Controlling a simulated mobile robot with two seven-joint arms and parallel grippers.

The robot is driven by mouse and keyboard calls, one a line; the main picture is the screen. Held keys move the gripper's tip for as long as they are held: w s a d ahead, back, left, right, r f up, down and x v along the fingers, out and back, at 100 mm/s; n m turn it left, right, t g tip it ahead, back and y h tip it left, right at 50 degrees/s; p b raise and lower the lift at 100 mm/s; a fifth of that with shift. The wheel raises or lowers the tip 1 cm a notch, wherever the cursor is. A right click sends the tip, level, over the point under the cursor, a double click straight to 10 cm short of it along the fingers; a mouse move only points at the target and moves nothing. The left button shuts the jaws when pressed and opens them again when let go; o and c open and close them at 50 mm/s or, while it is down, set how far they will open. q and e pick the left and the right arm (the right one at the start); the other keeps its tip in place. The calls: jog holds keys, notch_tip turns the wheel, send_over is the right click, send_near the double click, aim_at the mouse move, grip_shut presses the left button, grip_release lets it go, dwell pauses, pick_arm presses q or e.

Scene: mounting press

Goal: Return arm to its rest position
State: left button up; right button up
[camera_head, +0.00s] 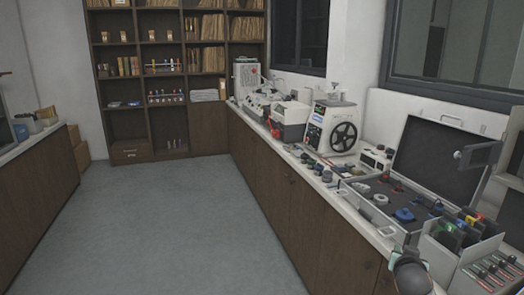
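Part of my arm (410,272), a dark rounded link with a teal ring, shows at the bottom right, in front of the counter edge. No gripper fingers can be made out on it. My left gripper is not in view. A white machine with a black handwheel (343,137) stands upright on the right counter. Nearer is an open case (440,160) with its dark-lined lid raised. Small dark, red and blue parts lie in it.
The right counter (345,194) is crowded with small parts and several machines along the wall. A holder with colored-handled tools (492,272) stands at the lower right. Shelves (165,75) line the back, and another counter (30,140) stands left. The grey floor (165,225) between is clear.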

jog(key=s+a+f+n+g+y, duration=0.1)
jog(key=s+a+f+n+y, duration=0.2)
jog(key=s+a+f, duration=0.6)
jog(key=s+a+f+n+y, duration=0.2)
jog(key=s+a+f+n, duration=0.15)
jog(key=s+f, duration=0.6)
jog(key=s+a+f+n+y, duration=0.1)
jog(key=s+a+f, duration=0.2)
jog(key=s+a, duration=0.2)
jog(key=s+a+f+g+y, duration=0.1)
jog(key=s+a, duration=0.4)
jog(key=s, duration=0.6)
notch_tip(320, 180, down, 2)
jog(key=shift+s+f+n+g+y, duration=0.1)
jog(key=shift+s+n+g+y, duration=0.25)
jog(key=shift+y, duration=0.45)
